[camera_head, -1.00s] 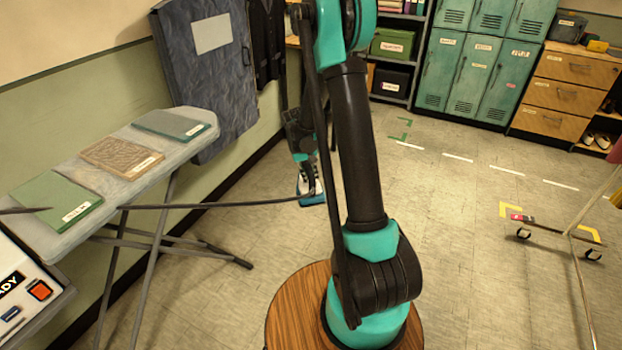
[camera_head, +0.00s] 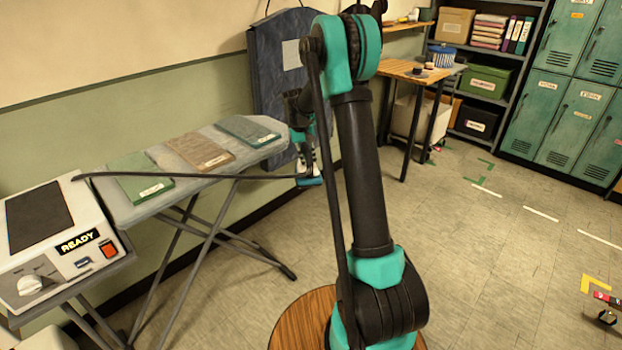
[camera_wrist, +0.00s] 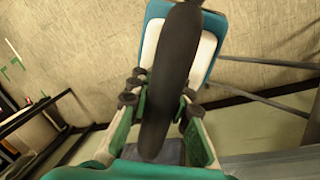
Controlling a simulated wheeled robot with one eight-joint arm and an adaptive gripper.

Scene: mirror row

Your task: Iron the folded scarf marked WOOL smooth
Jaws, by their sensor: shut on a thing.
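My gripper (camera_head: 303,155) is shut on the dark handle of a blue and white iron (camera_head: 310,181). In the wrist view my gripper (camera_wrist: 160,95) has a finger on each side of the handle of the iron (camera_wrist: 205,45). The iron hangs beside the right end of the ironing board (camera_head: 165,207), apart from the cloths. A green folded cloth (camera_head: 135,172), a brown one (camera_head: 200,151) and a dark teal one (camera_head: 249,130) lie in a row on the board. Each has a small white label too small to read, so I cannot tell which says WOOL.
A white station (camera_head: 50,235) with a READY sign stands at the left. A dark cord (camera_head: 200,176) runs from it across the board to the iron. A wooden table (camera_head: 412,72), shelves (camera_head: 480,85) and lockers (camera_head: 570,110) stand behind.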

